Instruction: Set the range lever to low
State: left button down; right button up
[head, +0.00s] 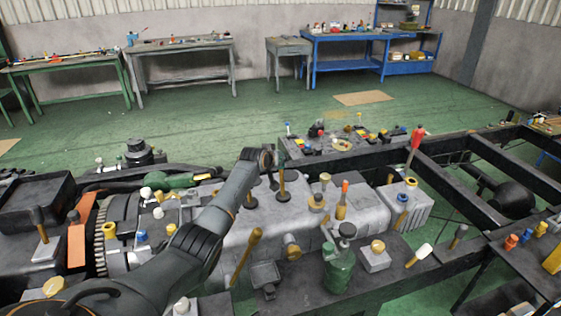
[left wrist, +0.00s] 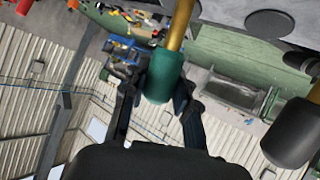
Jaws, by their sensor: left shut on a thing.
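In the left wrist view my left gripper (left wrist: 163,90) is shut on the green grip (left wrist: 162,75), with a finger on each side; a yellow rod (left wrist: 181,22) runs out of the grip. No range or low marking is readable. A second lever with a black knob (left wrist: 291,133) stands close by. My right gripper is not in view.
A lever with a red top (head: 416,139) and open dark frame rails (head: 490,150) are to the right. Several small knobs and levers crowd the housing. A yellow-handled lever (head: 246,254) stands in front. Workbenches (head: 182,45) line the back wall.

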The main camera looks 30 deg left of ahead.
pick_arm(q)
jog(key=c, duration=1)
grip_release()
jog(key=shift+a+f, duration=0.1)
jog(key=v, duration=1.2)
